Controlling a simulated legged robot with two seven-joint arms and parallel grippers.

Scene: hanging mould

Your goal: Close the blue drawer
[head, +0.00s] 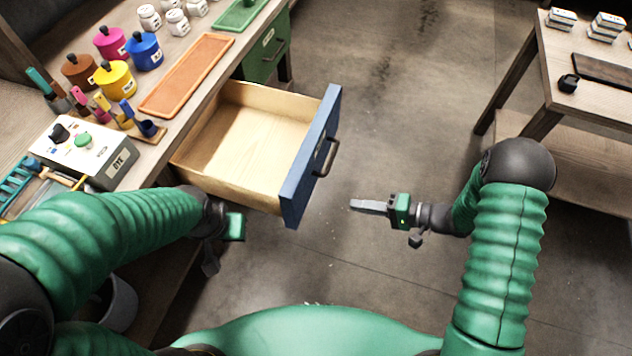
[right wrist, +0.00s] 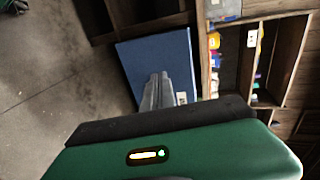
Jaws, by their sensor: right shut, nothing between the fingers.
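The blue drawer (head: 313,157) is pulled far out of the workbench. Its wooden inside looks empty, and a dark bar handle (head: 327,157) is on its blue front. My right gripper (head: 354,204) is shut and empty, to the right of the drawer front and apart from it, with its fingers pointing left toward it. In the right wrist view the blue front (right wrist: 150,62) shows ahead, behind the shut fingers. My left gripper (head: 234,227) is partly in view below the drawer's near side, by the bench edge; its fingers are not clearly seen.
The workbench holds paint pots (head: 143,51), brushes, an orange tray (head: 187,75) and a white box with knobs (head: 85,150). A green drawer (head: 265,48) beyond is closed. A second table (head: 560,85) stands at the right. The floor between is clear.

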